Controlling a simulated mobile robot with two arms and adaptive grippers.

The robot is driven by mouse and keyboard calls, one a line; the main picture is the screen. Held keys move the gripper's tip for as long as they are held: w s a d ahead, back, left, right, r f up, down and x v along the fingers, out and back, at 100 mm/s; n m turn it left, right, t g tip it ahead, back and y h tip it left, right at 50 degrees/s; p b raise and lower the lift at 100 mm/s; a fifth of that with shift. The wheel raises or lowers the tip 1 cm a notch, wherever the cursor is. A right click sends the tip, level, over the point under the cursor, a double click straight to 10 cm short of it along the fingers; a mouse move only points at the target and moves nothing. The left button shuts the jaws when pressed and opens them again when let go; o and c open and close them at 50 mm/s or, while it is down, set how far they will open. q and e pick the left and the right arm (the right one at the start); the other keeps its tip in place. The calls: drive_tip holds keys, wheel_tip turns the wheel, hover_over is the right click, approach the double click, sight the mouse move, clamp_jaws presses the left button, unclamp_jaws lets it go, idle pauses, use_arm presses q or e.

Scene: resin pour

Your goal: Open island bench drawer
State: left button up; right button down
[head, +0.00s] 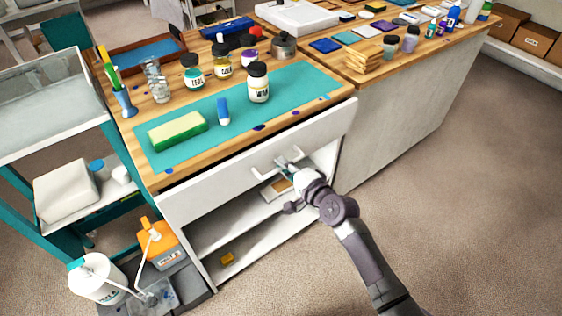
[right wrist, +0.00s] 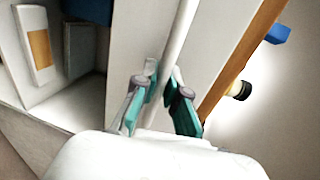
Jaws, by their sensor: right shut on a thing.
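The island bench drawer (head: 210,186) is a wide white front just below the wooden bench top (head: 295,124). It looks shut or nearly so; I cannot tell exactly. A pale bar handle (head: 262,176) sits on its front. My right gripper (head: 284,163) is at the handle, its arm coming from the lower right. In the right wrist view its two teal fingers (right wrist: 163,97) are closed around the handle bar (right wrist: 180,40). My left gripper is not in view.
An open shelf (head: 225,240) lies under the drawer, with a small yellow thing inside. On the bench top are a teal mat (head: 290,88), a green-and-yellow sponge (head: 177,131) and several jars. A teal cart (head: 50,130) stands at left. Floor in front is clear.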

drive_tip(key=f+v, duration=0.2)
drive_tip(key=v, duration=0.7)
drive_tip(key=f+v, duration=0.1)
drive_tip(key=v, duration=0.8)
drive_tip(key=shift+s+d+f, duration=0.25)
drive_tip(key=shift+s+f, duration=0.1)
drive_tip(key=shift+s, duration=0.05)
drive_tip(key=c, duration=1.2)
unclamp_jaws()
drive_tip(key=v, duration=1.2)
